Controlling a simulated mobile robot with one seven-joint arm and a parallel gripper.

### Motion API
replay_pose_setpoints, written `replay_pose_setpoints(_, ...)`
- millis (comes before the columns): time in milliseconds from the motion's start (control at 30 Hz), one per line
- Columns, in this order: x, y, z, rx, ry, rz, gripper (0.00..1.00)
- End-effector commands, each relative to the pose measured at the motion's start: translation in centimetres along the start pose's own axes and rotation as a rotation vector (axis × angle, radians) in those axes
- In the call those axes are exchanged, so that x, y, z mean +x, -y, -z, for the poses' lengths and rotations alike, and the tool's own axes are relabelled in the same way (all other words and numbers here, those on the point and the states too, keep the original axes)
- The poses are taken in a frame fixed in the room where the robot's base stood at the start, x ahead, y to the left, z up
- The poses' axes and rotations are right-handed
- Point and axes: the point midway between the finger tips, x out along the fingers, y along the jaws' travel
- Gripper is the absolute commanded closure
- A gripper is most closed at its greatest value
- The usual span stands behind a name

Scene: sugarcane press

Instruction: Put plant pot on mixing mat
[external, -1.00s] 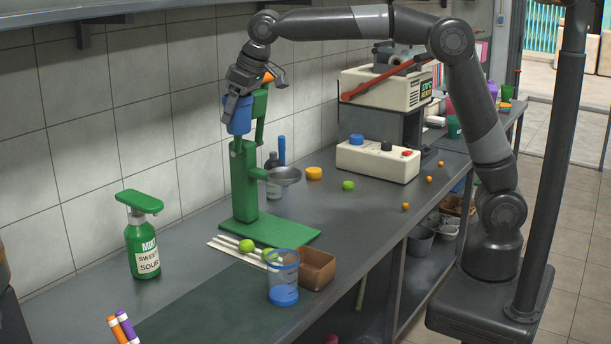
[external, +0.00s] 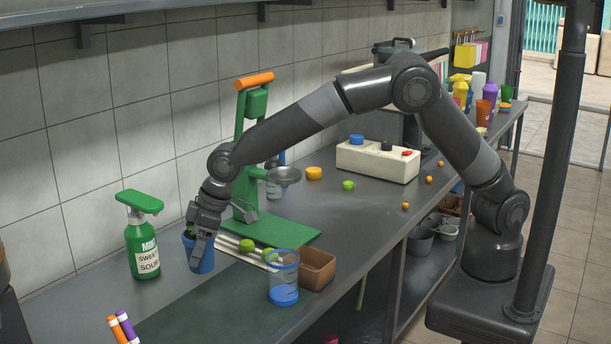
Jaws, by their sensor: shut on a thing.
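The plant pot appears to be the blue pot (external: 198,261), held upright. My gripper (external: 199,240) is shut on it from above, with a finger over its near side. The mixing mat appears to be the dark green mat (external: 215,308) lying flat at the front of the counter. The pot shows at the mat's back edge, low near the counter. I cannot tell whether its base touches a surface or hangs just above.
A green spray bottle (external: 142,240) stands left of the pot. The green press (external: 247,180), white sticks with green limes (external: 246,245), a clear measuring cup (external: 284,280) and a brown box (external: 318,268) stand to the right. Markers (external: 122,328) are at the front left.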

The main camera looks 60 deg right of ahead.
Motion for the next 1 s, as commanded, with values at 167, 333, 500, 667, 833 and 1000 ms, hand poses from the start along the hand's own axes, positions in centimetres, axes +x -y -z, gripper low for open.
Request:
replay_pose_setpoints(167, 3.2, 3.9, 0.9, -0.004, 0.001, -0.001, 0.66)
replay_pose_setpoints(333, 5.6, 6.7, 1.7, -0.002, 0.0, -0.001, 0.66)
replay_pose_setpoints(500, 6.7, 8.0, 2.1, 0.001, -0.001, 0.0, 0.66)
replay_pose_setpoints(667, 7.7, 8.1, 1.7, 0.001, 0.001, -0.001, 0.66)
replay_pose_setpoints(833, 10.0, 8.1, 0.7, 0.002, 0.002, -0.001, 0.66)
replay_pose_setpoints(1000, 10.5, 8.1, 0.6, 0.002, -0.001, 0.0, 0.66)
